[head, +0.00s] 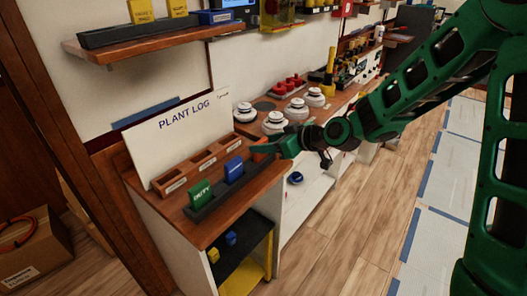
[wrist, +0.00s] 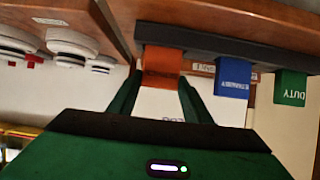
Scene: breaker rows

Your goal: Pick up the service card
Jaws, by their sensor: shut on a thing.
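An orange card (head: 262,147) stands at the right end of a dark slotted holder (head: 222,197) on the wooden counter. It also shows in the wrist view (wrist: 162,62) between the fingers of my gripper (wrist: 160,92). My gripper (head: 279,147) is shut on it, and the card's edge still meets the holder. Its lettering is not readable, so its name cannot be confirmed from the card itself. A blue card (head: 234,169), lettered like STANDBY, and a green DUTY card (head: 201,194) stand in the same holder.
A wooden tray with compartments (head: 196,163) lies behind the holder, in front of a white PLANT LOG board (head: 183,134). White round knobs (head: 275,122) sit on the counter beyond my gripper. A wooden shelf (head: 150,45) hangs above. The floor at right is open.

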